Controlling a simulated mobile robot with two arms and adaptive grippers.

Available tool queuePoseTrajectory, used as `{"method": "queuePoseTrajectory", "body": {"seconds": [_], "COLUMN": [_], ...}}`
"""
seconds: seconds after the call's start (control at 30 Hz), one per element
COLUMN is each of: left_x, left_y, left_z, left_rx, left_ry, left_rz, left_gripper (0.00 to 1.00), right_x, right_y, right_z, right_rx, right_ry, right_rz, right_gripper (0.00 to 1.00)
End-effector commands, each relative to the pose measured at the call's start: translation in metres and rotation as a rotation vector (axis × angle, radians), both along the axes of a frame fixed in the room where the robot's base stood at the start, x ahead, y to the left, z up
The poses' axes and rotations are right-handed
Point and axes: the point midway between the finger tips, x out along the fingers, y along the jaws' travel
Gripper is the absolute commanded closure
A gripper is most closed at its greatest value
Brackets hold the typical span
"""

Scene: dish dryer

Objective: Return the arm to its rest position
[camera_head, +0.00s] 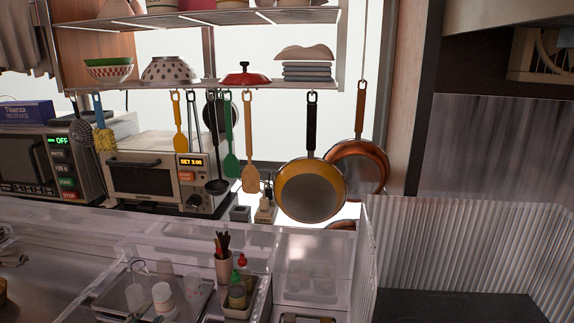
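I cannot make out either of my arms clearly in the head view. Small dark shapes at the bottom edge, left of the middle, may belong to my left gripper, but they are too small and cut off to tell whether it is open or shut. I see nothing of my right gripper. No held object can be made out.
Clear containers (313,262) line the counter, with a cup of utensils (223,265) and bottles among them. A toaster oven (147,176) and a microwave (28,165) stand behind. Pans (310,190) hang from a shelf (205,86). A corrugated metal screen (450,240) stands at right.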

Motion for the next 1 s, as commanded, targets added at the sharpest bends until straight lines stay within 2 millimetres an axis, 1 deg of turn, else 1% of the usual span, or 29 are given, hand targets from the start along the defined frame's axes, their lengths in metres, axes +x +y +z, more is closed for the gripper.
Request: {"method": "queuePoseTrajectory", "body": {"seconds": [0.03,0.07,0.1,0.17,0.2,0.3,0.37,0.4,0.5,0.63,0.83,0.9,1.0], "left_x": [-0.024,-0.037,-0.057,-0.090,-0.112,-0.161,-0.185,-0.199,-0.232,-0.271,-0.326,-0.318,-0.313], "left_y": [-0.013,-0.017,-0.024,-0.035,-0.042,-0.059,-0.067,-0.073,-0.086,-0.101,-0.124,-0.122,-0.123], "left_z": [-0.024,-0.037,-0.054,-0.077,-0.091,-0.113,-0.122,-0.126,-0.133,-0.138,-0.138,-0.156,-0.178], "left_rx": [-0.098,-0.148,-0.211,-0.301,-0.353,-0.452,-0.495,-0.519,-0.572,-0.626,-0.698,-0.686,-0.681], "left_ry": [0.080,0.130,0.200,0.310,0.381,0.531,0.602,0.647,0.744,0.857,1.018,1.017,1.024], "left_rz": [0.070,0.114,0.171,0.253,0.302,0.399,0.440,0.464,0.513,0.568,0.638,0.638,0.640], "left_gripper": [0.76,0.76,0.76,0.76,0.76,0.76,0.76,0.76,0.76,0.76,0.76,0.76,0.76], "right_x": [0.000,0.000,0.000,0.000,0.000,0.000,-0.001,-0.001,0.000,0.000,0.000,0.000,0.000], "right_y": [0.001,0.002,0.003,0.004,0.005,0.009,0.010,0.010,0.010,0.009,0.007,0.006,0.003], "right_z": [0.000,0.000,0.000,0.000,0.000,0.000,0.000,0.000,0.000,0.000,0.000,0.000,0.000], "right_rx": [0.001,0.002,0.003,0.005,0.006,0.010,0.011,0.011,0.011,0.010,0.008,0.006,0.004], "right_ry": [0.000,0.000,0.001,0.001,0.000,0.001,0.001,0.001,0.001,0.001,0.002,0.000,0.001], "right_rz": [-0.001,-0.001,-0.001,-0.002,-0.002,-0.003,-0.003,-0.003,-0.003,-0.003,-0.001,-0.001,0.000], "right_gripper": [0.82,0.82,0.82,0.82,0.82,0.82,0.82,0.82,0.82,0.82,0.82,0.82,0.82]}}
